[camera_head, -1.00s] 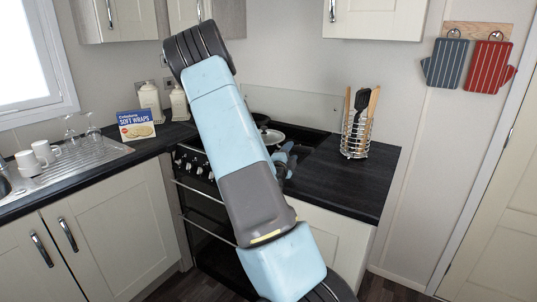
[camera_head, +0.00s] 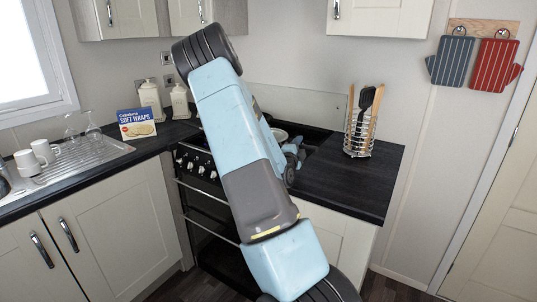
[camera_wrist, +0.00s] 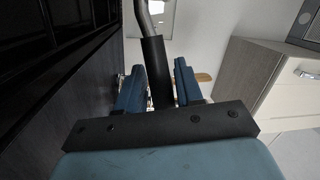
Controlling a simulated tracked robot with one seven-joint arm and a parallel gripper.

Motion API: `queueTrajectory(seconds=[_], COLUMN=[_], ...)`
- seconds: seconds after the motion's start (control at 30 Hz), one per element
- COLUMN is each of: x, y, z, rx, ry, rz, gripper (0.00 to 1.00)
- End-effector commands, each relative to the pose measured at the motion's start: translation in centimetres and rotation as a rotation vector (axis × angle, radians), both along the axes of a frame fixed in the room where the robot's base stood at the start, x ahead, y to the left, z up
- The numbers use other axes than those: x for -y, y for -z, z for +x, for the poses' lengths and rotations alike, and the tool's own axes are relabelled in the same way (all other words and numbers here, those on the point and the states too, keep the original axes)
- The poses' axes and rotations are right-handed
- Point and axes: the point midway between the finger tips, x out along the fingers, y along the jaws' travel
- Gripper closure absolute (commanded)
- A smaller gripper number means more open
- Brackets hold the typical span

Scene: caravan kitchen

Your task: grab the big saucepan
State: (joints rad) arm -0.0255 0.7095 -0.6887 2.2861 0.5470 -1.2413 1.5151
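In the wrist view a black handle (camera_wrist: 157,72) with a bent metal stem (camera_wrist: 149,16) runs between the two blue fingers of my gripper (camera_wrist: 160,88). The fingers are spread either side of it. The handle lies close to the left finger, and a narrow light gap shows beside the right finger. I cannot tell for sure that it is the big saucepan's handle. In the head view my gripper (camera_head: 293,153) is low over the right side of the hob. A pale round pan or lid (camera_head: 281,134) shows just behind it. My arm hides most of the hob and any other pan.
A wire utensil holder (camera_head: 359,138) stands on the dark worktop (camera_head: 345,185) right of the gripper. Wall cupboards (camera_head: 378,15) hang above. The front of the right worktop is clear.

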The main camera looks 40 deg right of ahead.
Motion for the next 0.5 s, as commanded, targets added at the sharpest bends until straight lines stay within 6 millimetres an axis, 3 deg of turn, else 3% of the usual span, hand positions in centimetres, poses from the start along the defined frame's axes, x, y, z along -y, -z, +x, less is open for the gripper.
queueTrajectory(seconds=[0.33, 0.5], x=[0.05, 0.05], y=[0.05, 0.08], z=[-0.06, -0.07], rx=[-0.002, -0.002], ry=[0.002, 0.002], rz=[0.001, 0.001], gripper=[0.98, 1.00])
